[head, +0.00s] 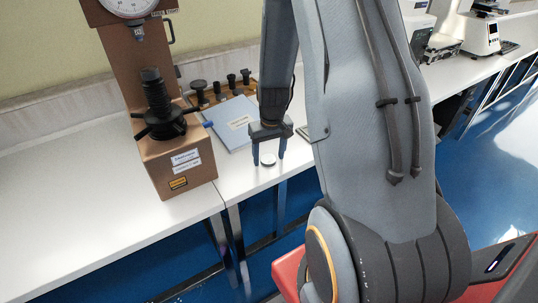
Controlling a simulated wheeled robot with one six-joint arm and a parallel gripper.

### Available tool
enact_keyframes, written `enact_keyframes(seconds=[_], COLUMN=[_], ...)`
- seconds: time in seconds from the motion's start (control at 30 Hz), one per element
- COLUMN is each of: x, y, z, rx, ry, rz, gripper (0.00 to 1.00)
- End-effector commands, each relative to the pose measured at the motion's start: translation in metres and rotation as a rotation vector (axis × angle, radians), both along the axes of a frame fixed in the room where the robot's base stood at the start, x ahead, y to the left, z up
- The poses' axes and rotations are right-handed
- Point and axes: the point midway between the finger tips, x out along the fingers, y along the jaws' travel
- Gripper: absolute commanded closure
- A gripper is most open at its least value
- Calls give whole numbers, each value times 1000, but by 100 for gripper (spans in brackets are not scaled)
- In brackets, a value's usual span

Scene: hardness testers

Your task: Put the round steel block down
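The round steel block (268,159) is a small pale disc on the white bench top, near its front edge. My gripper (269,156) points down over it, with one blue-tipped finger on each side of the disc. The fingers are spread, and small gaps seem to show between them and the disc. The block looks flat and at bench level, though its underside is hidden.
A brown hardness tester (180,155) with a dial and dark handwheel stands left of my gripper. A blue booklet (232,122) and a wooden rack (212,97) of dark parts lie behind. The bench (75,185) is clear at far left.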

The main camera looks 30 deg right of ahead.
Motion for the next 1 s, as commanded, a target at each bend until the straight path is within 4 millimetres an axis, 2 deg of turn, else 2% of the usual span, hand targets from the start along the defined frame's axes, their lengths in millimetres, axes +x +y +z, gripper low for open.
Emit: enact_keyframes(seconds=[0.23, 0.37, 0.8, 1.0], x=[0, -1, -9, -12], y=[0, 0, 1, 2], z=[6, 20, 90, 113], rx=[0, 0, -1, 0], ry=[-2, -3, -4, -2], rz=[0, 0, -1, -1], gripper=[38, 38, 38, 38])
